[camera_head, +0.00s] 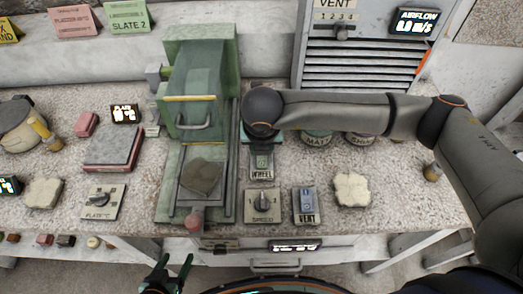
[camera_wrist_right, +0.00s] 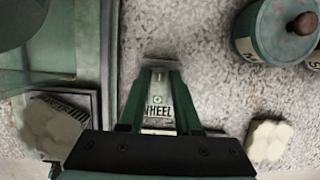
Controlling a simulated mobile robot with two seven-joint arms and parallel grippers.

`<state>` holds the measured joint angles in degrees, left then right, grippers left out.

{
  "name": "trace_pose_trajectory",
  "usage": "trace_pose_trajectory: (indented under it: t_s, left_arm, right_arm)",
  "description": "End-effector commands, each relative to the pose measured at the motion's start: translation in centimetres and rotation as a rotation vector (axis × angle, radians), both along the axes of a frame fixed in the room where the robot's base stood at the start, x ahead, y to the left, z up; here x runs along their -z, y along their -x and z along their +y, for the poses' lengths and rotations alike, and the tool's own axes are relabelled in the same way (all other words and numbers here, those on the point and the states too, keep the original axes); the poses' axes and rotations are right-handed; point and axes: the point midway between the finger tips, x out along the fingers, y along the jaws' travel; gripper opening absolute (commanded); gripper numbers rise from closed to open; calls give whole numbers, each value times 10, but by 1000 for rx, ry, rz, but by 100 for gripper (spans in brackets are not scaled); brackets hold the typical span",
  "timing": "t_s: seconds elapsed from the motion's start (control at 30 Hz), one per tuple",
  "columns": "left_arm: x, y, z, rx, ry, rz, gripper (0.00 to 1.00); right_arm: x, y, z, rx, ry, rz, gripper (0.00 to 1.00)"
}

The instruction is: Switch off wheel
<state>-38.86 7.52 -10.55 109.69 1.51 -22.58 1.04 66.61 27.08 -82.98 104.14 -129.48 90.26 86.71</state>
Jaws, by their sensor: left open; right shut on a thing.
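The wheel switch (camera_head: 262,170) is a small plate marked WHEEL with a dark green rocker, right of the green machine on the bench. In the right wrist view its label (camera_wrist_right: 158,114) shows between my fingers. My right gripper (camera_wrist_right: 160,80) points down at the switch, its two green fingers shut on it; the contact itself is partly hidden. In the head view my right arm reaches in from the right and its wrist covers the area just behind the switch. My left gripper (camera_head: 172,268) is open and empty, below the bench's front edge.
The green machine (camera_head: 200,110) with a clear hood and a stone slab stands left of the switch. The SPEED knob plate (camera_head: 263,205) and VENT switch (camera_head: 306,205) lie in front. Jars stand behind my right arm. A pale plaster piece (camera_head: 351,190) lies right.

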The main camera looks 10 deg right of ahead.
Motion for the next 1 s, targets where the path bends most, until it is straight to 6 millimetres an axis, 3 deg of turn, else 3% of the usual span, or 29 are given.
trace_pose_trajectory:
  t_s: [0.1,0.43,0.47,0.7,1.0]
  left_arm:
    - [9,0,0,0,0,0,66]
    - [8,0,0,0,0,0,66]
    - [8,0,0,0,0,0,66]
    - [8,0,0,0,0,0,66]
    - [8,0,0,0,0,0,66]
  right_arm:
    - [1,1,0,-2,6,-36,0]
    - [-1,1,0,2,7,-42,0]
    - [-1,1,0,2,7,-42,35]
    - [-1,1,0,1,7,-40,62]
    - [-3,2,0,0,6,-41,62]
